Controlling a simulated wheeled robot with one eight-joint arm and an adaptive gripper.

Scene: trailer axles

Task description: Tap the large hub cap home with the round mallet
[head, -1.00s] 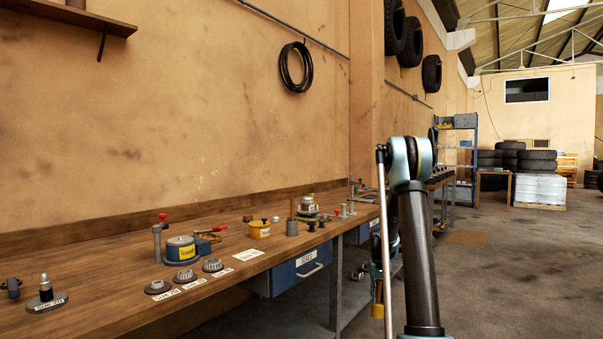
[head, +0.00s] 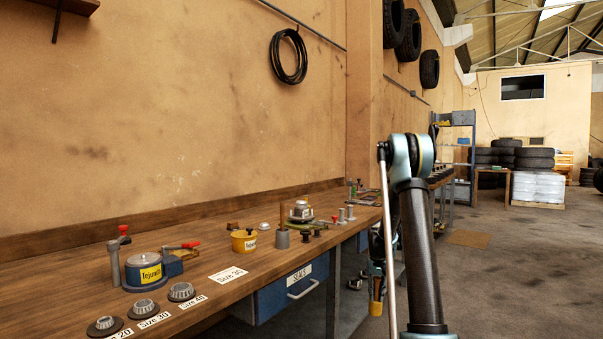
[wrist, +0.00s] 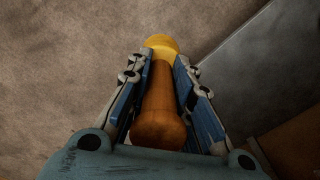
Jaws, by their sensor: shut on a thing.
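My gripper (wrist: 160,75) is shut on the round mallet (wrist: 159,110), around its brown wooden handle. The mallet's yellow head (wrist: 160,42) shows beyond the fingertips, above the grey floor. In the head view my gripper (head: 376,285) hangs low beside the bench, partly hidden by my arm, with a bit of yellow at its lower end. On the bench, a metal hub-like assembly (head: 301,211) sits on a dark stand. A small silver domed piece (head: 264,226) lies left of it. I cannot tell which piece is the large hub cap.
The wooden bench (head: 215,298) runs along the wall, with a drawer (head: 290,290) under its front edge. The floor to the right is clear.

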